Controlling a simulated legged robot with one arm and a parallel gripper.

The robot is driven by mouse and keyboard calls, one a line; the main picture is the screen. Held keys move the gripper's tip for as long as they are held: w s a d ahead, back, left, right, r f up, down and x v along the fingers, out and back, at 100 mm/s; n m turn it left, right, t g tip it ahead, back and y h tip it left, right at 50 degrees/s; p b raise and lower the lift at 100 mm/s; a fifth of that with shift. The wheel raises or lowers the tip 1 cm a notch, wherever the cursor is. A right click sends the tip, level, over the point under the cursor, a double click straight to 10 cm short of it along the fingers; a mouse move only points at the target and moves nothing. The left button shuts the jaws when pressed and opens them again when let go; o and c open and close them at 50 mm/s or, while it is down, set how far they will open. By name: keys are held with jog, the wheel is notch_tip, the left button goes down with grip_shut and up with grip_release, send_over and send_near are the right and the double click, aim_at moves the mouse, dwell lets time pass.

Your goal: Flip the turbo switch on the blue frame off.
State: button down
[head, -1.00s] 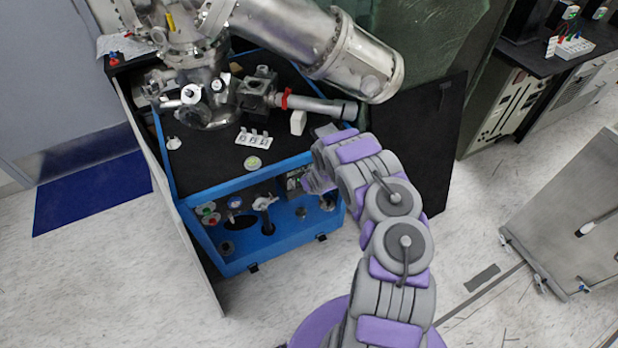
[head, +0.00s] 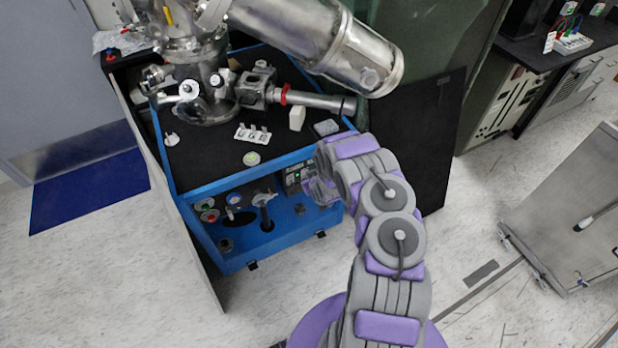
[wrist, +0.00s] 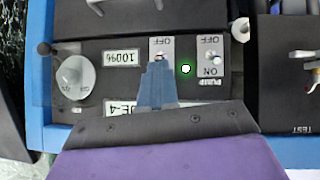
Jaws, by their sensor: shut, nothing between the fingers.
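The blue frame (head: 240,263) stands left of my arm in the head view. A dark control panel (head: 292,178) sits in its front, next to my gripper (head: 314,188). In the wrist view the panel (wrist: 125,75) appears upside down. A toggle switch on a silver plate (wrist: 161,44), marked OFF, is directly in front of my gripper (wrist: 158,64). My fingers are shut and empty, with their tips at or very near this switch; contact is unclear. They hide its lower label. A second switch (wrist: 212,60), marked OFF, ON and PUMP, is to the right.
A lit green indicator (wrist: 185,69) lies between the switches. Metal vacuum hardware (head: 335,50) overhangs the frame's black top. Open floor (head: 470,215) lies right of my arm.

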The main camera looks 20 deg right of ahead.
jog(key=f+t, duration=0.1)
jog(key=s+f+t, duration=0.1)
jog(key=shift+s+f, duration=0.15)
jog(key=shift+f, duration=0.2)
dwell(0.4)
jog(key=shift+r, duration=0.1)
jog(key=shift+r, duration=0.7)
jog(key=shift+r, duration=0.1)
